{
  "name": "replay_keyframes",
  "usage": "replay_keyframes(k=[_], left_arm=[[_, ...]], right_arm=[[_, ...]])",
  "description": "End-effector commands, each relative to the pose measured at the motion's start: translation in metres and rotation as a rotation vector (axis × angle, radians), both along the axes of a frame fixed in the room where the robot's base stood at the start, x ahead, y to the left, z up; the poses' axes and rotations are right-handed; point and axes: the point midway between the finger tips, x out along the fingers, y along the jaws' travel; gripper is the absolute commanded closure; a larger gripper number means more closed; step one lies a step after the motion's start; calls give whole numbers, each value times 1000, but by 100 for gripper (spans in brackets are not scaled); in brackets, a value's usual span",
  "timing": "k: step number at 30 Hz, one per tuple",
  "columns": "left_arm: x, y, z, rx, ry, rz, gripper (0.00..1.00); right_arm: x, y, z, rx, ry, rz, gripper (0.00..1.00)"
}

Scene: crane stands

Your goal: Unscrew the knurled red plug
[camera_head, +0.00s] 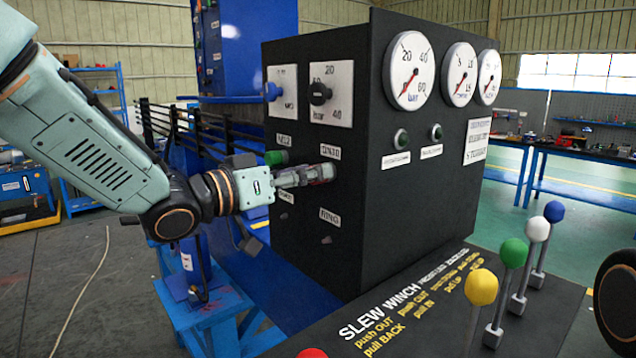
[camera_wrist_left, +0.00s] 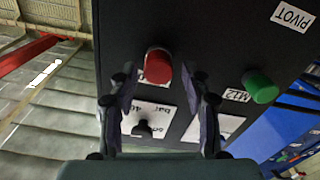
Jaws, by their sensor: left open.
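The knurled red plug (camera_wrist_left: 158,66) sticks out of the black panel in the left wrist view, just ahead of my left gripper and roughly between its fingertips. My left gripper (camera_wrist_left: 163,78) is open, with one finger on each side of the plug's line. Contact with the plug cannot be made out. In the head view my left gripper (camera_head: 318,174) reaches the side face of the black control cabinet (camera_head: 385,190) and largely hides the plug there. My right gripper does not show.
A green plug (camera_head: 275,157) sits close beside, also in the wrist view (camera_wrist_left: 260,86). Black (camera_head: 320,92) and blue (camera_head: 273,91) knobs are above. Gauges (camera_head: 409,71) line the cabinet's front. Levers with yellow (camera_head: 481,287) and other coloured balls stand at lower right. A blue stand (camera_head: 215,315) is below my arm.

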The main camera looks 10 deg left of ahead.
Motion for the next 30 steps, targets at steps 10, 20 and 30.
replay_keyframes(k=[10,20,30], left_arm=[[-1,-1,-2,202,-155,0,52],[-1,-1,-4,198,-152,0,52],[-1,-2,-6,198,-152,0,55]], right_arm=[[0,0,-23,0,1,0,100],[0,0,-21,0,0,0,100],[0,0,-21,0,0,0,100]])
